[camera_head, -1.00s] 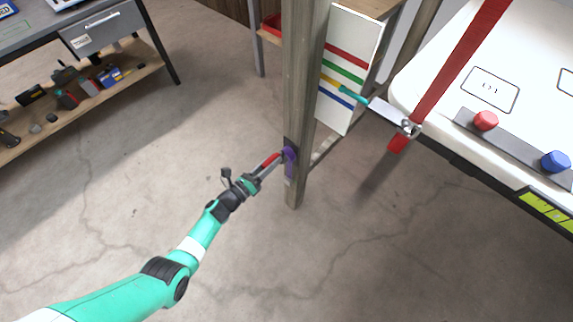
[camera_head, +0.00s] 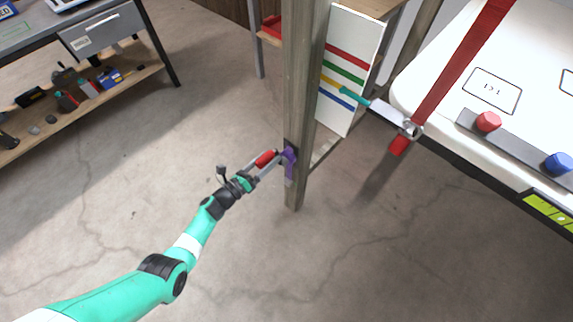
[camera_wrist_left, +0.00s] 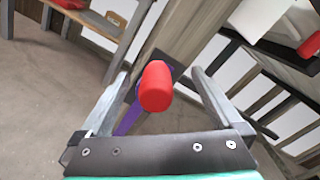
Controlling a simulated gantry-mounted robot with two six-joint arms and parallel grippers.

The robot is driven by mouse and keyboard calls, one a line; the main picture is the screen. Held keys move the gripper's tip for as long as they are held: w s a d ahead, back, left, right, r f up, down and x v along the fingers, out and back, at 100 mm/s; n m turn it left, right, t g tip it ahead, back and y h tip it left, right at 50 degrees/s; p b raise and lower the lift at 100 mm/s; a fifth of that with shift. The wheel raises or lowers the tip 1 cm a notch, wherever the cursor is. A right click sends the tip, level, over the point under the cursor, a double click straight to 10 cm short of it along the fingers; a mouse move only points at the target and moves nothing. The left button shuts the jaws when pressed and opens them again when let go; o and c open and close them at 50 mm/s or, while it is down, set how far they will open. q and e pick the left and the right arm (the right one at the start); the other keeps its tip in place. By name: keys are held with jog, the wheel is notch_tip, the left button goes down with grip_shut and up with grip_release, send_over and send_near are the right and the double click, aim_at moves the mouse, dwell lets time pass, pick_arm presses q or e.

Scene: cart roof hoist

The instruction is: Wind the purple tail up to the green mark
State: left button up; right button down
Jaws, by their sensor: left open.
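A purple winch part (camera_head: 290,160) with a hanging purple piece is on the wooden post (camera_head: 298,100); the purple strip (camera_wrist_left: 130,118) also shows in the left wrist view. A red handle (camera_head: 265,158) sticks out from it. My left gripper (camera_head: 270,160) is open around the red handle, which stands between its fingers in the left wrist view (camera_wrist_left: 156,88). A white board (camera_head: 350,55) behind the post carries red, green, yellow and blue stripes. A teal-tipped pointer (camera_head: 355,96) lies at the yellow stripe, below the green mark (camera_head: 345,73).
A white cart roof (camera_head: 440,75) with a red strap (camera_head: 460,62), a red knob (camera_head: 488,121) and a blue knob (camera_head: 557,162) is at the right. A workbench with a tool shelf (camera_head: 130,82) stands at the left. The concrete floor between is clear.

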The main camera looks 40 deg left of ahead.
pick_arm(q)
jog(key=shift+s, duration=0.15)
jog(key=shift+s+a+r+p, duration=0.1)
jog(key=shift+s+p, duration=0.2)
jog(key=shift+s+a+p, duration=0.1)
jog(key=shift+s+p, duration=1.35)
jog(key=shift+s, duration=2.65)
